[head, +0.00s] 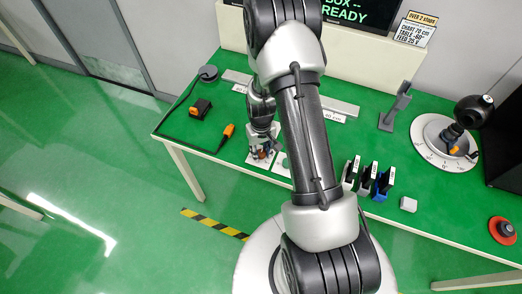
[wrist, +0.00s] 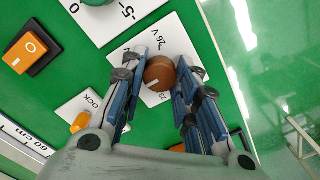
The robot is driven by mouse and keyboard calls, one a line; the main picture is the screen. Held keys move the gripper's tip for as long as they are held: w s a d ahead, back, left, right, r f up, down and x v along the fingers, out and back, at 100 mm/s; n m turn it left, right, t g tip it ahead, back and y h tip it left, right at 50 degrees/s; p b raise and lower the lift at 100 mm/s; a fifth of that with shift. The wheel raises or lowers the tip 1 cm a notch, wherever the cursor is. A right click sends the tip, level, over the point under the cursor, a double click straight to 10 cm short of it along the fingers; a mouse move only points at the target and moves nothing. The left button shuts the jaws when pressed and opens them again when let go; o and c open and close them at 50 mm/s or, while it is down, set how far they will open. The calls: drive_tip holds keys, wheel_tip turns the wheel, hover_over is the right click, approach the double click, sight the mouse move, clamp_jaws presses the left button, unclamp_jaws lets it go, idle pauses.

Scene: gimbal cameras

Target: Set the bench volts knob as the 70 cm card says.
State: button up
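The volts knob (wrist: 160,72) is a round brown knob with a short white mark, on a white plate (wrist: 172,32) printed with volt figures. "26 V" is readable at the plate's upper left; other figures are partly hidden by the fingers. My gripper (wrist: 165,65) has its fingers on both sides of the knob, apart, with tips close to its sides; whether they touch it is unclear. In the head view my gripper (head: 263,153) is low over this plate near the bench's front edge. A card (head: 412,33) at the back seems to read "CHART 70 cm, TABLE -60°, FEED 25 V".
An orange rocker switch (wrist: 30,47) and a small orange knob (wrist: 82,122) on a "...OCK" plate lie left of the gripper. A ruled strip marked "60 cm" (wrist: 25,140) is lower left.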

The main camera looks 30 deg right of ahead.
drive_tip(key=c, duration=0.4)
drive_tip(key=shift+c, duration=0.2)
drive_tip(key=shift+m, duration=0.4)
drive_tip(key=m, duration=0.4)
drive_tip(key=shift+m, duration=0.4)
drive_tip(key=m, duration=0.6)
drive_tip(key=shift+b, duration=0.4)
drive_tip(key=o, duration=1.1)
